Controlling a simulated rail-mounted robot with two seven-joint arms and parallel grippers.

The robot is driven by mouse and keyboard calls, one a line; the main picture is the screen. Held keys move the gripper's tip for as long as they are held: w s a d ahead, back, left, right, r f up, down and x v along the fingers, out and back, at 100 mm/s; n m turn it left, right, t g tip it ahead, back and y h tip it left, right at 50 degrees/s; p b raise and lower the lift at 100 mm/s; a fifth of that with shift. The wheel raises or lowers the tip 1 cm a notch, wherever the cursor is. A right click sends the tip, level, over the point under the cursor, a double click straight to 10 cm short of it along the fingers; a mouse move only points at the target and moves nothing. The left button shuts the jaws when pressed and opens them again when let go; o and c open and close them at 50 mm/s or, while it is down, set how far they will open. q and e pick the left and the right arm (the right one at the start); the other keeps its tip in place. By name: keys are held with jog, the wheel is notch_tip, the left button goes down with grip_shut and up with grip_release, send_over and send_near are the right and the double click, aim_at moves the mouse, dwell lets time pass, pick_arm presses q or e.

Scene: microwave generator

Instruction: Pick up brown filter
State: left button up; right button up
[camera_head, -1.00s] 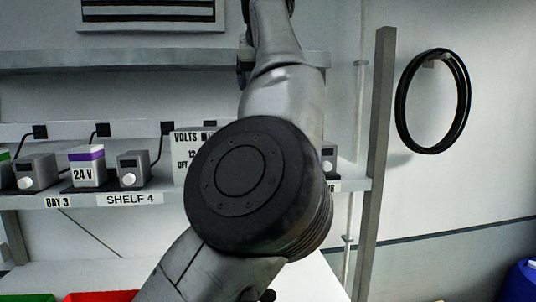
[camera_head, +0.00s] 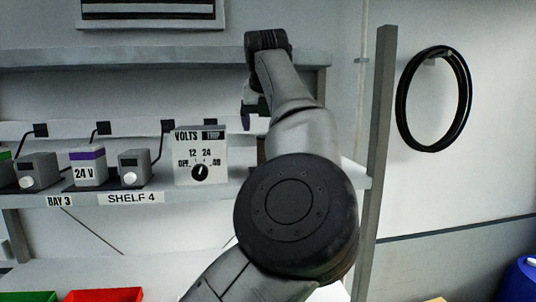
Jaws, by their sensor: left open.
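I cannot make out a brown filter in the head view. My arm rises through the middle of the picture and hides part of the shelf behind it. My left gripper (camera_head: 256,112) hangs below the wrist, in front of the shelving and right of the VOLTS box (camera_head: 201,155). It is partly hidden by my arm, and it is open, with nothing seen in it. My right gripper is not in view.
The lower shelf (camera_head: 180,195) holds a purple-topped 24 V block (camera_head: 88,166) and grey knobbed boxes (camera_head: 38,172). An upper shelf (camera_head: 150,58) is above. Red (camera_head: 105,295) and green bins stand bottom left. A post (camera_head: 378,150) and black hoop (camera_head: 402,100) are right.

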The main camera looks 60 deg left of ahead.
pick_arm(q)
jog(key=p+x, duration=0.2)
jog(key=x, duration=0.2)
jog(key=shift+w+a+f, duration=0.15)
jog(key=shift+a+f, duration=0.1)
jog(key=shift+f, duration=0.25)
jog(key=c, duration=1)
